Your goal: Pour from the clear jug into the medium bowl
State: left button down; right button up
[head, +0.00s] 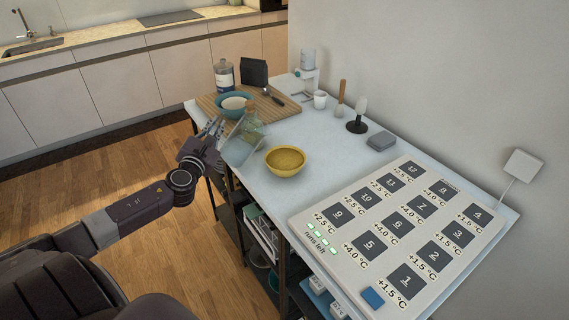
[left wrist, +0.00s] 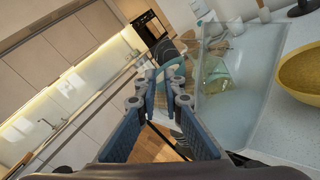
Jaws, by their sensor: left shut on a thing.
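The clear jug (head: 241,146) is see-through and hard to make out, at the left edge of the white table; in the left wrist view it fills the middle right (left wrist: 232,90). My left gripper (head: 213,131) is shut on the jug at its left side, with its fingertips (left wrist: 168,80) around the handle. The jug looks tilted, but I cannot tell how far, nor whether any liquid is leaving it. A yellow bowl (head: 286,161) stands just right of the jug, apart from it; its edge shows in the left wrist view (left wrist: 303,74). My right gripper is out of view.
Behind the jug, a teal bowl (head: 234,105) sits on a wooden board (head: 265,109) near a labelled bottle (head: 224,76). A white cup (head: 320,99) and a dark-based stand (head: 357,126) are further right. A large numbered panel (head: 330,248) covers the near table.

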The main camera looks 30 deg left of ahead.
pick_arm(q)
jog(key=shift+a+n, duration=0.2)
jog(key=shift+n, duration=0.1)
jog(key=s+a+f+n+b, duration=0.1)
jog(key=a+f+n+b, duration=0.3)
jog(key=f+n+b, duration=0.1)
jog(key=shift+s+f+n+b, duration=0.35)
jog(key=shift+s+f+n, duration=0.1)
jog(key=shift+n, duration=0.15)
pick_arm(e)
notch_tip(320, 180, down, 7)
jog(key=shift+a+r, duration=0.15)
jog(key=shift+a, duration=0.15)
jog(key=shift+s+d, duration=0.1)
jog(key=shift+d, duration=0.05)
